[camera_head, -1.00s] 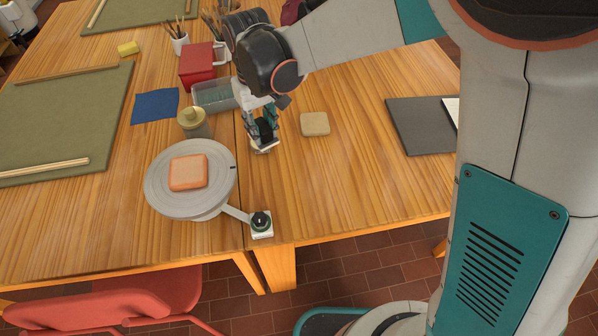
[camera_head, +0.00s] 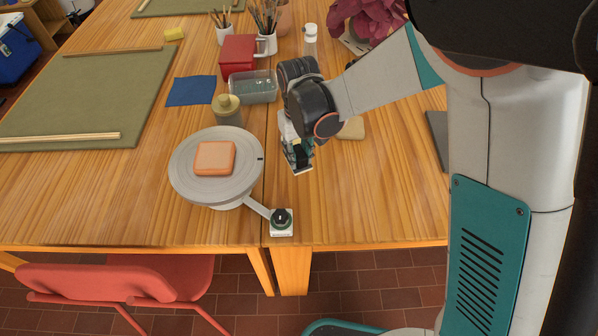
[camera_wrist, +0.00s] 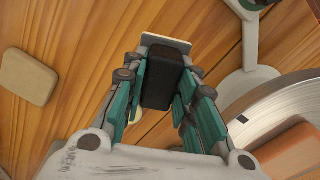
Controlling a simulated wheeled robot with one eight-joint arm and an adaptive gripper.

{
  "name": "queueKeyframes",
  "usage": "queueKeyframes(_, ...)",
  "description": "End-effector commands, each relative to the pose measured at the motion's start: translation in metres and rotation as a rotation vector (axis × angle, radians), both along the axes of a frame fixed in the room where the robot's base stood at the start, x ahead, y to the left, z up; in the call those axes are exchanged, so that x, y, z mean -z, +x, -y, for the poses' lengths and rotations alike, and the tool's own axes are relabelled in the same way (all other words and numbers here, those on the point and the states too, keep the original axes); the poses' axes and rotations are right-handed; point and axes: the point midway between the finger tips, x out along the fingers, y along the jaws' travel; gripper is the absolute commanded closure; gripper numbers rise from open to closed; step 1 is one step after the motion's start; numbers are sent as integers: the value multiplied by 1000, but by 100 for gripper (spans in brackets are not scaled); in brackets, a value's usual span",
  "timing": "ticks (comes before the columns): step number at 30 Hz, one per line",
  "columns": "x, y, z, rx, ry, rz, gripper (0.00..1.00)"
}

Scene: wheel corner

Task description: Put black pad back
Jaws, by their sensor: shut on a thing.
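My gripper (camera_head: 298,160) is shut on the black pad (camera_wrist: 163,78), a dark block seen between the two teal fingers in the wrist view. A pale plate edge (camera_wrist: 165,42) shows just beyond the pad; I cannot tell how it is joined to it. In the head view the gripper is over the wooden table, right of the round grey wheel (camera_head: 182,170). A knob unit (camera_head: 281,221) with a dark top sits at the end of the wheel's arm, near the table's front edge. Where the pad belongs does not clearly show.
An orange clay block (camera_head: 215,158) lies on the wheel. A beige block (camera_head: 352,128) is partly behind my arm.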

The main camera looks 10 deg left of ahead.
Motion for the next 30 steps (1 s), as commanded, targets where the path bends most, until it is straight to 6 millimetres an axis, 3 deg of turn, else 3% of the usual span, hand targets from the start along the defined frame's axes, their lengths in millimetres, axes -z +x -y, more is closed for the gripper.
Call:
queueKeyframes(1, 15, 0, 0, 0, 0, 0, 96)
queueKeyframes(3, 25, 0, 0, 0, 0, 0, 96)
queueKeyframes(11, 41, 0, 0, 0, 0, 0, 96)
queueKeyframes(18, 73, 0, 0, 0, 0, 0, 96)
queueKeyframes(30, 78, 0, 0, 0, 0, 0, 96)
